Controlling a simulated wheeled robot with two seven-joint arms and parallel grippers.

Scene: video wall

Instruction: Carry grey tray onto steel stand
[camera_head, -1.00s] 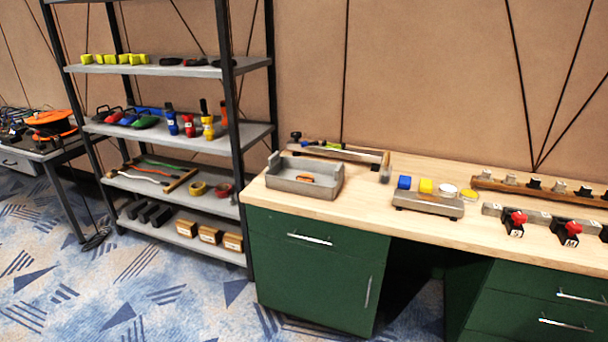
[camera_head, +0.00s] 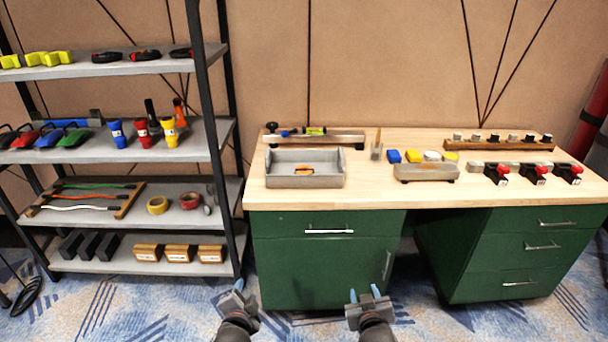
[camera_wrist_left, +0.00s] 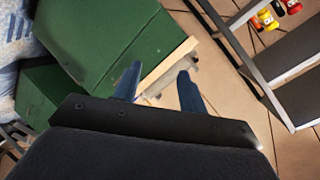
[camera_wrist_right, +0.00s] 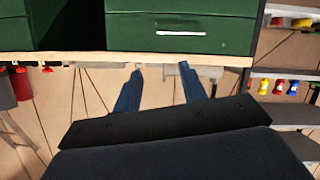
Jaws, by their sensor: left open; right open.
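The grey tray (camera_head: 304,181) sits on the left part of the wooden bench top in the head view, with a small orange item lying in it. A low grey steel stand (camera_head: 426,174) on short dark feet stands to its right, with a blue block, a yellow block and a white round piece at its back edge. My left gripper (camera_head: 239,289) is open and empty, low in front of the green cabinet's left side. My right gripper (camera_head: 365,294) is open and empty, low in front of the cabinet. Both are well below the bench top and apart from the tray.
The bench top (camera_head: 375,190) is clear between tray and stand, apart from a small upright brush-like item (camera_head: 377,148). A level on a rail (camera_head: 315,137) lies behind the tray. Red-knobbed black blocks (camera_head: 541,173) stand at the right. A loaded shelf rack (camera_head: 207,110) stands left.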

